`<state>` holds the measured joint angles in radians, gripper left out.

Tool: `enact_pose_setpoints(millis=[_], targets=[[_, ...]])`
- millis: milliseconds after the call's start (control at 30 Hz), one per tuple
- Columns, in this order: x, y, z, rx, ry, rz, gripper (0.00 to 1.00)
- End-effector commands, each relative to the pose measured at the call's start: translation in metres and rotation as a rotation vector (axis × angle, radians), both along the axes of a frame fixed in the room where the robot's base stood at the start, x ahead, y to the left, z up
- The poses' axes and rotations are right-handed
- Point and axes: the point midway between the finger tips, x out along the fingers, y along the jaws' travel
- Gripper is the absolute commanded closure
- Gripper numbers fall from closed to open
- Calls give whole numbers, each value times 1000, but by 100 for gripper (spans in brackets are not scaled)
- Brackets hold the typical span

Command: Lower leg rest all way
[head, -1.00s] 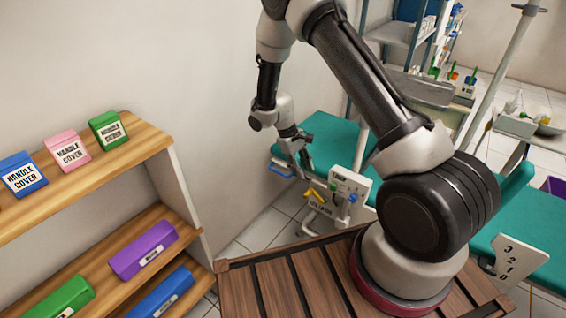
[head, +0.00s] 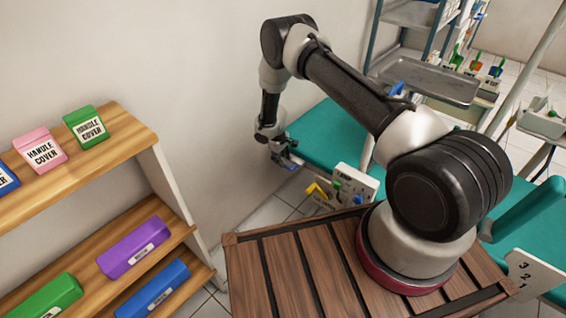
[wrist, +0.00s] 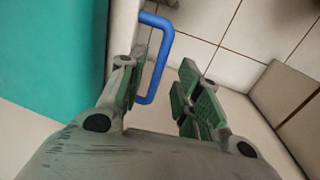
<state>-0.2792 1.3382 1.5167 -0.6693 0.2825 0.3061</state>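The teal leg rest (head: 318,132) is the far end of the dental chair, near the wall. It fills the left of the wrist view (wrist: 50,55). A blue U-shaped handle (wrist: 165,38) sticks out from its pale edge. My gripper (wrist: 165,92) is open, with its two padded fingers apart. The handle's lower part lies between the fingers, close to the left one; contact cannot be told. In the head view my gripper (head: 284,158) is at the leg rest's end and mostly hides the handle.
A white control panel (head: 352,178) with a yellow lever (head: 318,191) and coloured knobs is beside the leg rest. A wooden shelf (head: 130,140) with labelled boxes stands at left by the wall. A metal tray (head: 430,80) is behind my arm. Tiled floor shows below the handle.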

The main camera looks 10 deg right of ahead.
Motion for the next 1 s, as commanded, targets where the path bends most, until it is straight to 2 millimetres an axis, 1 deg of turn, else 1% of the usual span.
enact_pose_setpoints(millis=[33, 200, 300, 533, 567, 700, 733, 1000], targets=[[0, -2, -9, 0, 1, -1, 66], [3, -4, -28, 0, 0, 0, 66], [3, -5, -32, 0, 0, 0, 66], [3, -5, -33, -1, 1, 0, 66], [3, -5, -33, -1, 1, 0, 70], [3, -5, -33, -1, 1, 0, 96], [3, -5, -33, -1, 1, 0, 100], [3, -5, -33, -2, 2, -1, 100]])
